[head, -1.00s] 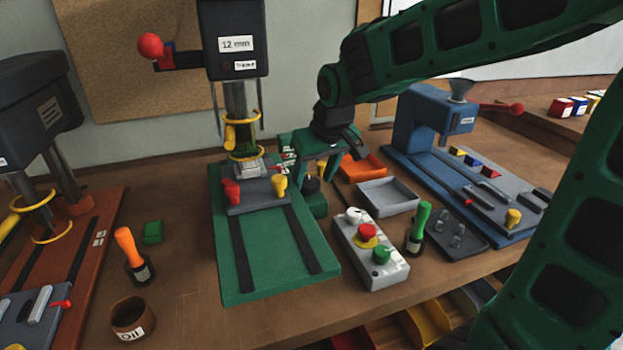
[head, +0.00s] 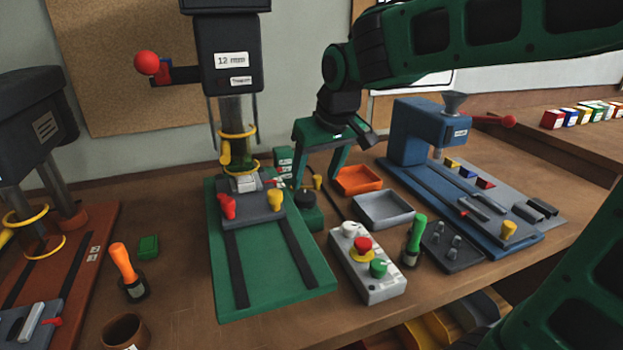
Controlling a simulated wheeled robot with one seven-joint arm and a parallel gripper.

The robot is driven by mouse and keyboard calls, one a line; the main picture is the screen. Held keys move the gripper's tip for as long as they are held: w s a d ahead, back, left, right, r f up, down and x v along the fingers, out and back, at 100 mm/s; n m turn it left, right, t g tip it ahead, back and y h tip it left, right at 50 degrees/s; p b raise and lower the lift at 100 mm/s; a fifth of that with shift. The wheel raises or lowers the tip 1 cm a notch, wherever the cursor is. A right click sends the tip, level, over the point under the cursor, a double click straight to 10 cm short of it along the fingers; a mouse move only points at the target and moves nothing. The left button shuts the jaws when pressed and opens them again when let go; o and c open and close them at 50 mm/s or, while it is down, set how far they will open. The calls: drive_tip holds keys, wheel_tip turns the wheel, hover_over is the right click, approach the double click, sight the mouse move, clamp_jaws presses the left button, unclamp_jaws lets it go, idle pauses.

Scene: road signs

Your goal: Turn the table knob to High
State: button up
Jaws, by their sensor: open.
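A round black knob (head: 306,198) sits on a small green box (head: 307,216) just right of the green drill press base. A small green panel with white labels (head: 284,163) stands behind it; the labels are too small to read. My gripper (head: 318,183) is open and points down, with its green fingers spread apart. The left finger comes down at the knob, and the right finger is to the right of it. I cannot tell whether either finger touches the knob. A small yellow part (head: 317,181) shows between the fingers.
The drill press (head: 232,60) stands close left of my gripper. An orange tray (head: 358,180) and a grey tray (head: 383,209) lie to the right. A control box with buttons (head: 368,264) is in front. A blue press (head: 420,130) stands at the right.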

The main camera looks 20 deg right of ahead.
drive_tip(key=shift+d+v, duration=0.15)
drive_tip(key=shift+v, duration=1.3)
drive_tip(key=shift+d+v, duration=0.1)
drive_tip(key=shift+v, duration=1.3)
drive_tip(key=shift+r, duration=0.1)
drive_tip(key=v, duration=1)
drive_tip(key=shift+r, duration=0.3)
drive_tip(key=shift+d, duration=0.1)
